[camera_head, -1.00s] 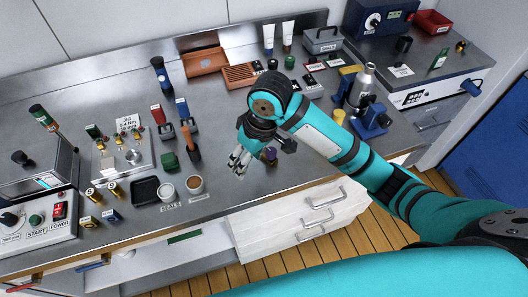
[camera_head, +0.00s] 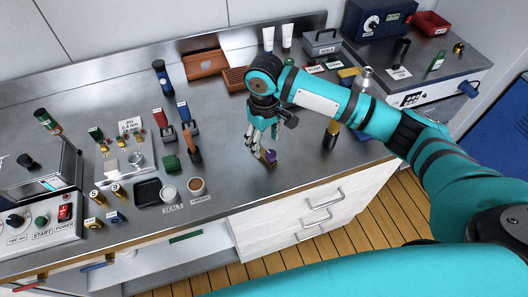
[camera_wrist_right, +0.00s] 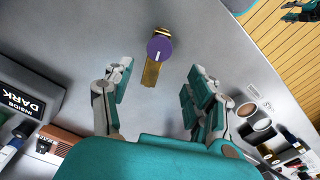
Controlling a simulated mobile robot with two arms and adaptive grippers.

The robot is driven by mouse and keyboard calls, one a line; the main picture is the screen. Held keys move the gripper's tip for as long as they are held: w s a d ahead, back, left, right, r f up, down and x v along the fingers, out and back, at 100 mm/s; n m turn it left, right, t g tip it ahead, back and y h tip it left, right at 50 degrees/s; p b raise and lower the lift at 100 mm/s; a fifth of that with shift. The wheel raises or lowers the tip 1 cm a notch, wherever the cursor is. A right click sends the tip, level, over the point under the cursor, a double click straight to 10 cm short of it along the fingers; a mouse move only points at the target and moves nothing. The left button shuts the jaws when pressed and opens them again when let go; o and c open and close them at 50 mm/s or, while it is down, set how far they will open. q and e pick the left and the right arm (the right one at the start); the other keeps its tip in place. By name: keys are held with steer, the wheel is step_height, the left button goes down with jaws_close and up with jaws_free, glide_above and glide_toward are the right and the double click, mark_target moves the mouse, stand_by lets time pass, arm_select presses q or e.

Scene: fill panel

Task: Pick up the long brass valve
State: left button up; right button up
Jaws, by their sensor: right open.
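A brass valve with a round purple knob (camera_wrist_right: 160,47) lies on the steel bench in the right wrist view. Its brass body (camera_wrist_right: 150,75) extends toward the gap between my fingers. In the head view, its purple knob (camera_head: 269,155) shows just right of my right fingertips, and the rest is largely hidden. My right gripper (camera_head: 256,146) is open above the bench, and its fingers (camera_wrist_right: 162,72) are spread on both sides of the valve's line, apart from it. A teal part that looks like my left gripper (camera_wrist_right: 300,12) shows small at the wrist view's corner, its fingers unclear.
Two brass fittings (camera_head: 119,191) lie further left. A yellow-handled item (camera_head: 331,133) stands to the right. The bench edge is close in front; bench around the valve is clear.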

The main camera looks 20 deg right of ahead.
steer(key=shift+f, duration=0.75)
steer(key=f, duration=0.1)
steer(key=f+p, duration=0.1)
steer(key=f, duration=0.1)
steer(key=f+p, duration=0.1)
steer(key=shift+w+d+f, duration=0.15)
steer(key=shift+d+f, duration=0.15)
steer(key=shift+f, duration=0.4)
jaws_close()
